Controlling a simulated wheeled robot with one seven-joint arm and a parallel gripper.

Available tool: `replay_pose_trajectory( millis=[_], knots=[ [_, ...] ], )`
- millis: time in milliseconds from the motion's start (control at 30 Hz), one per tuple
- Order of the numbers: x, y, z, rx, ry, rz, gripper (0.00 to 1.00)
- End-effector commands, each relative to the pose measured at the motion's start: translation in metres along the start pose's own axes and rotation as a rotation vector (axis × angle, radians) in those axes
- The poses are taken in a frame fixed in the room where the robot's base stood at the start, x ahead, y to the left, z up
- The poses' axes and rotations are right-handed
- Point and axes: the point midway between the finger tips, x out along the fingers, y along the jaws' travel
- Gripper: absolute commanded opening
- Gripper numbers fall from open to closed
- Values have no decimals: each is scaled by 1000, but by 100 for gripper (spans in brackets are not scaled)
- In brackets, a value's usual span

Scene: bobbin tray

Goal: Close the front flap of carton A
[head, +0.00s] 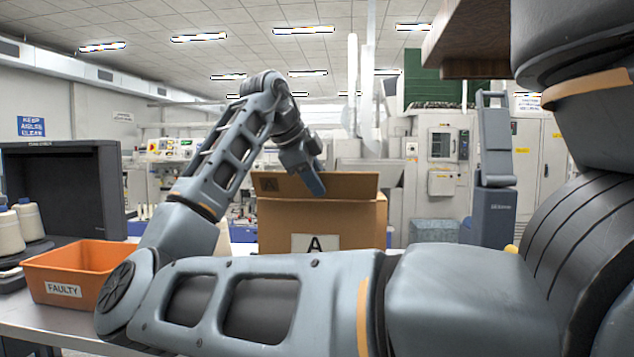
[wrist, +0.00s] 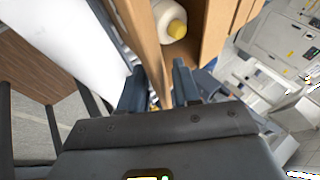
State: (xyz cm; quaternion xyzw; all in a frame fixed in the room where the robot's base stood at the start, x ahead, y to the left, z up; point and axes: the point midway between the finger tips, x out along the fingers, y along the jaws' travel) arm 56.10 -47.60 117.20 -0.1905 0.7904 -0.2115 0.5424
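Carton A (head: 276,222) is a brown box with a white "A" label, standing behind my forearm. A brown flap (head: 350,184) stands up along its top on the side facing the head camera. My gripper (head: 314,186) is at this flap, with one finger showing in front of it. In the wrist view, my gripper (wrist: 160,85) has its fingers apart, with the flap's edge (wrist: 153,62) between them. I cannot tell whether either finger touches it. The carton's inside is open to view, with a white cone with a yellow end (wrist: 170,22) in it.
An orange bin (head: 88,262) marked "FAULTY" stands on the table at left. White cones (head: 30,222) stand by a dark box (head: 75,185) behind it. A brown overhead shelf (head: 475,45) hangs at upper right. My own arm hides much of the table.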

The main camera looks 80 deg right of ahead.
Motion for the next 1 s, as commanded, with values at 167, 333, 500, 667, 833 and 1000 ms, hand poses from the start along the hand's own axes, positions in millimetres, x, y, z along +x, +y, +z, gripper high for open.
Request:
replay_pose_trajectory(
  millis=[167, 333, 500, 667, 833, 1000],
  knots=[
    [4, 0, 0, 0, 0, -1, 32],
    [4, 0, 0, 0, 0, -1, 31],
    [4, 0, 0, 0, 0, -1, 15],
    [4, 0, 0, 0, 0, -1, 0],
    [4, 0, 0, 0, 0, -1, 0],
    [4, 0, 0, 0, 0, -1, 0]
  ],
)
